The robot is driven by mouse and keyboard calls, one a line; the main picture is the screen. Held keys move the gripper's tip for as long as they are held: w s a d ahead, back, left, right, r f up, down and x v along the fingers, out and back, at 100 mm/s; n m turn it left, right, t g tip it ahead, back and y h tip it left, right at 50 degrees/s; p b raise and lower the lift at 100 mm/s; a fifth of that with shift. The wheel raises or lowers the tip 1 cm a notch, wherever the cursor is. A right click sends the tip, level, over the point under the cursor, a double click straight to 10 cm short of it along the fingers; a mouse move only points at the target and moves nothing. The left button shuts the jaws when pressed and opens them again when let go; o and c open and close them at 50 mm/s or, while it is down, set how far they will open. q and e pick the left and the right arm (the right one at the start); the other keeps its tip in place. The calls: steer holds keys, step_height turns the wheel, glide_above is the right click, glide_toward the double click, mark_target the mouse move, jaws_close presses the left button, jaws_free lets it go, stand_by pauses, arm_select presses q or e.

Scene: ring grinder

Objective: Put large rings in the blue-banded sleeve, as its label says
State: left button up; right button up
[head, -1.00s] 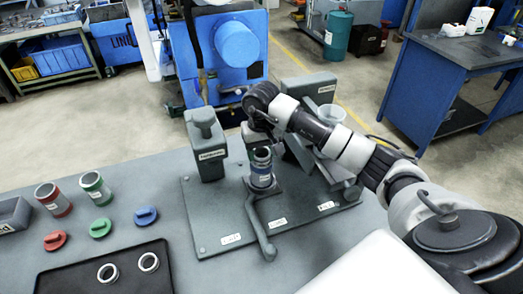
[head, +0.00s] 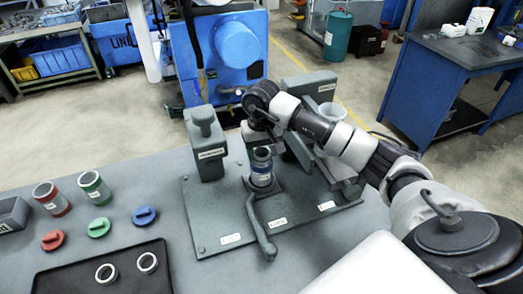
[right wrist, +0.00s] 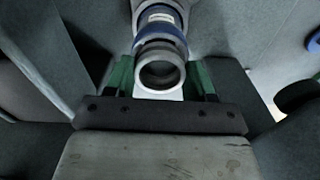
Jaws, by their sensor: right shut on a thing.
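The blue-banded sleeve (head: 262,178) stands upright in a holder on the grey fixture plate (head: 220,220). It also shows in the right wrist view (right wrist: 162,20), with its blue band and a white label. My right gripper (head: 262,143) is just above and behind the sleeve's mouth. In the right wrist view its green fingers (right wrist: 160,78) are closed around a metal ring (right wrist: 160,74) in line with the sleeve. Whether the ring touches the sleeve cannot be told. Two loose rings (head: 106,272) (head: 148,262) lie on the dark tray. My left gripper is out of view.
A red-banded sleeve (head: 52,198) and a green-banded sleeve (head: 95,187) stand left, with red (head: 52,240), green (head: 99,228) and blue (head: 144,216) caps in front. A labelled grey post (head: 207,145) and a lever (head: 262,232) flank the sleeve. A pale cup (head: 332,112) stands behind right.

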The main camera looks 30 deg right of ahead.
steer(key=shift+b, duration=0.3)
stand_by(0.7)
steer(key=o, duration=1.4)
steer(key=shift+f, duration=0.1)
steer(key=shift+c, duration=0.2)
step_height(320, 180, up, 7)
steer(key=p, duration=0.3)
stand_by(0.3)
stand_by(0.6)
